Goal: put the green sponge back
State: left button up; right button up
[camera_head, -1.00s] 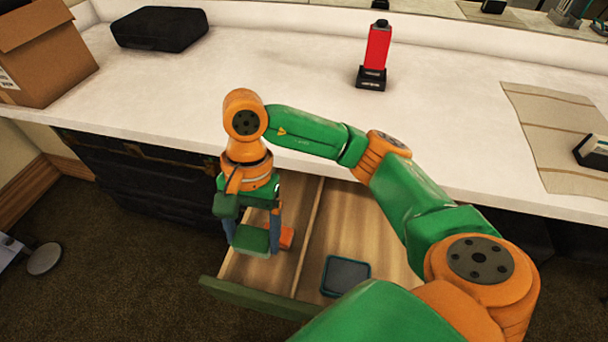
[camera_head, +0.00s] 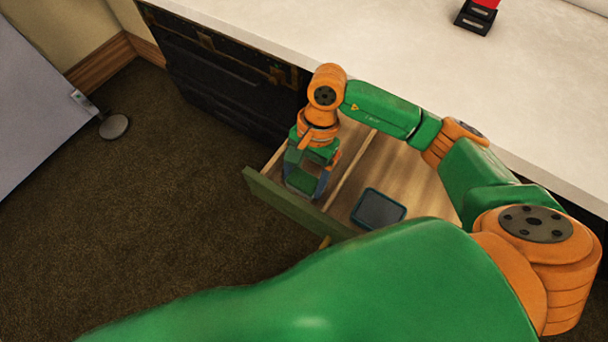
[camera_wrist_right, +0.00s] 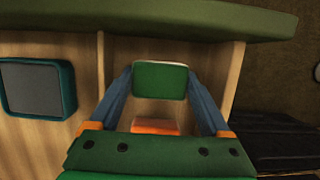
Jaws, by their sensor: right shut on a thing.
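The green sponge (camera_wrist_right: 160,80) is between the fingertips of my right gripper (camera_wrist_right: 160,84) in the right wrist view, and the gripper is shut on it. In the head view the sponge (camera_head: 300,182) shows at the left part of the open drawer (camera_head: 365,165), close behind its green front. I cannot tell whether the sponge touches the drawer floor. My right gripper (camera_head: 306,180) points down there, left of the divider. My left gripper is not in view.
A dark tray-like thing with a teal rim (camera_head: 378,209) lies right of the divider; it also shows in the wrist view (camera_wrist_right: 36,88). An orange thing (camera_wrist_right: 154,127) lies near the sponge. The white counter (camera_head: 400,45) overhangs behind. A red thing in a black stand (camera_head: 476,16) stands on it.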

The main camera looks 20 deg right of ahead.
jog(key=o, duration=1.3)
jog(key=shift+r+p, duration=0.3)
jog(key=shift+p, duration=0.1)
jog(key=v, duration=1.1)
jog(key=shift+w+d+r, duration=0.15)
jog(key=shift+r, duration=0.1)
